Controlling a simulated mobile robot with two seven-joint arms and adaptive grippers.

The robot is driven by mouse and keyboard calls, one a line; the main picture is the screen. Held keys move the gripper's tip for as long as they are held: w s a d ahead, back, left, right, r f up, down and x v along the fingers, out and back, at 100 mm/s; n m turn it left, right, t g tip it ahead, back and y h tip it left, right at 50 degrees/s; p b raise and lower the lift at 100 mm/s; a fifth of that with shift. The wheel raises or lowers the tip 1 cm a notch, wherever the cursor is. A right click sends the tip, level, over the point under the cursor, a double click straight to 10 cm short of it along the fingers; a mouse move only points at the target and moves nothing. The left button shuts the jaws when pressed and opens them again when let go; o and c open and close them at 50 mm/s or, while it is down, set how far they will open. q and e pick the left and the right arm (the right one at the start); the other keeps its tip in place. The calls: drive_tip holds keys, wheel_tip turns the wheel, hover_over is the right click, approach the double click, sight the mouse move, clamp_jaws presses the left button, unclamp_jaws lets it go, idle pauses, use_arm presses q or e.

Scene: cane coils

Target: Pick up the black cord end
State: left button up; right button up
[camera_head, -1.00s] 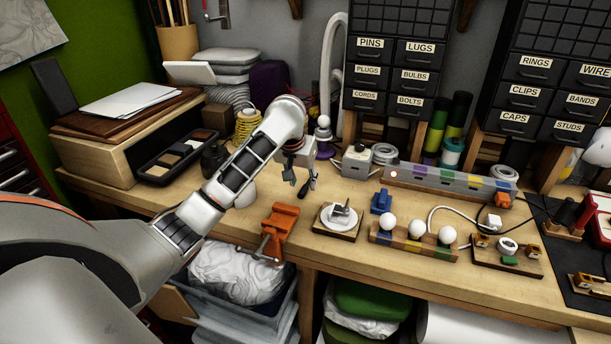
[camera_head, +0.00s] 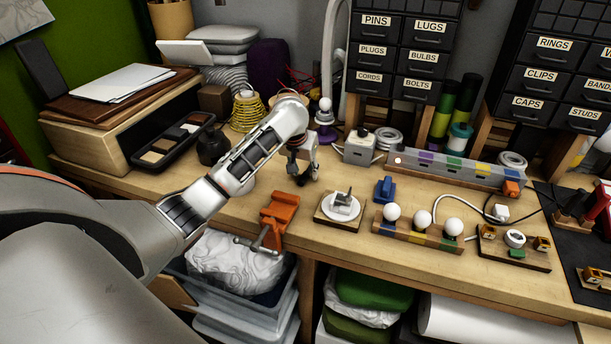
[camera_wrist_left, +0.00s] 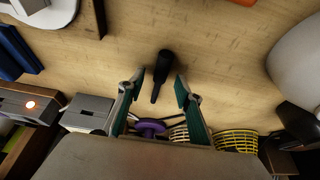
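The black cord end (camera_wrist_left: 162,72) is a short, dark, tapered piece over the wooden bench top in the left wrist view. My left gripper (camera_wrist_left: 160,76) is open, with one green-padded finger on each side of it. The narrow part of the cord end lies in the gap, and I see clear space between it and both fingers. In the head view my left gripper (camera_head: 304,178) points down at the bench, left of the white dish, and largely hides the cord end. My right gripper is not in view.
An orange vise (camera_head: 279,215) stands at the bench's front edge. A round white dish on a wooden board (camera_head: 322,217) is right of the gripper. A grey box (camera_head: 358,150), a purple-based stand (camera_head: 325,138) and a yellow coil (camera_head: 244,112) stand behind.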

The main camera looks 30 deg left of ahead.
use_arm(q)
drive_tip(key=shift+w+f, duration=0.15)
drive_tip(key=shift+f, duration=0.1)
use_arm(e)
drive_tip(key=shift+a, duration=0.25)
use_arm(q)
clamp_jaws()
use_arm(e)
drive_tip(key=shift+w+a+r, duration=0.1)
use_arm(q)
drive_tip(key=shift+r, duration=0.1)
